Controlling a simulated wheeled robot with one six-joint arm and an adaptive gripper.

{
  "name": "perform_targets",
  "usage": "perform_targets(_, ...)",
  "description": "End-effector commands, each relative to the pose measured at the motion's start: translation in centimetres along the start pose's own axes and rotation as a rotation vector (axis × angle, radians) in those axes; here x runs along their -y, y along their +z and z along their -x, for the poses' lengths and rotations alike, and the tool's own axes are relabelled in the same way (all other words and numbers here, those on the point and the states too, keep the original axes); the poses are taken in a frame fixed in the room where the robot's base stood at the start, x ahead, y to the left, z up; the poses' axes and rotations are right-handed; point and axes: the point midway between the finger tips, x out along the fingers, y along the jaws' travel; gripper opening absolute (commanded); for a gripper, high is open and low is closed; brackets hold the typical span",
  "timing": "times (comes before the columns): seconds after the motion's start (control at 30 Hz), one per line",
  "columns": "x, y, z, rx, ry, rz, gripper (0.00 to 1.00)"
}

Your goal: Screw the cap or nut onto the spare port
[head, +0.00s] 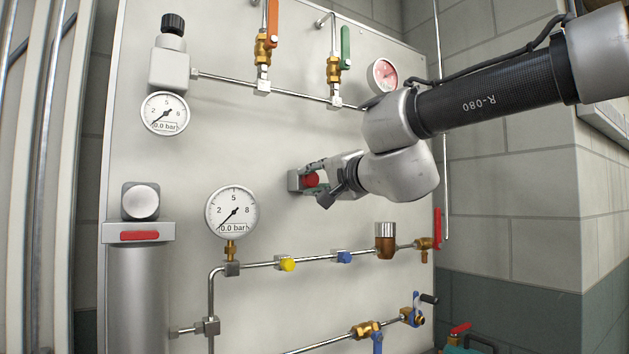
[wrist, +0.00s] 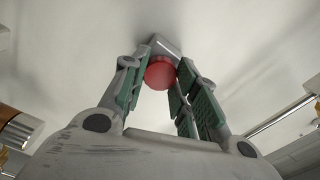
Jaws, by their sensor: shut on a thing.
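A red cap (head: 311,180) sits at a small grey block (head: 294,180) on the pale panel, which I take to be the spare port. My gripper (head: 317,180) reaches in from the right, its fingers on either side of the red cap. In the wrist view the red cap (wrist: 160,73) lies between the green-padded fingers of my gripper (wrist: 158,80), near their tips, with the grey block (wrist: 163,44) right behind it. The fingers are shut on the cap. The thread is hidden, so I cannot tell how far the cap is on.
Below runs a pipe with a yellow cap (head: 287,264), a blue cap (head: 344,257) and a brown-and-silver fitting (head: 385,240). A pressure gauge (head: 231,212) is at lower left. Valves with an orange handle (head: 271,22) and a green handle (head: 345,47) are above. The panel around the block is bare.

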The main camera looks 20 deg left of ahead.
Motion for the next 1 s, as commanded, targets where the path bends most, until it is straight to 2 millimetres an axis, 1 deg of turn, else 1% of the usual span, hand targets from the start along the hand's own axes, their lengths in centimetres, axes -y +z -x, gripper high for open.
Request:
perform_targets(0.03,-1.01,-0.11,-0.1,-0.003,0.016,-0.031,0.0)
perform_targets(0.13,-1.05,-0.07,-0.13,-0.003,0.016,-0.105,0.0)
perform_targets(0.3,-1.1,-0.02,-0.17,-0.003,0.017,-0.304,0.0)
perform_targets(0.47,-1.14,0.01,-0.2,-0.004,0.017,-0.429,0.0)
perform_targets(0.6,-1.16,0.03,-0.22,-0.005,0.017,-0.595,0.0)
perform_targets(0.7,-1.17,0.03,-0.23,-0.005,0.017,-0.65,0.0)
perform_targets(0.87,-1.18,0.05,-0.24,-0.005,0.018,-0.653,0.0)
perform_targets(0.9,-1.19,0.06,-0.24,-0.005,0.018,-0.653,0.35)
perform_targets(0.97,-1.17,0.08,-0.23,-0.004,0.018,-0.652,0.46)
perform_targets(1.0,-1.11,0.1,-0.21,-0.003,0.017,-0.652,0.53)
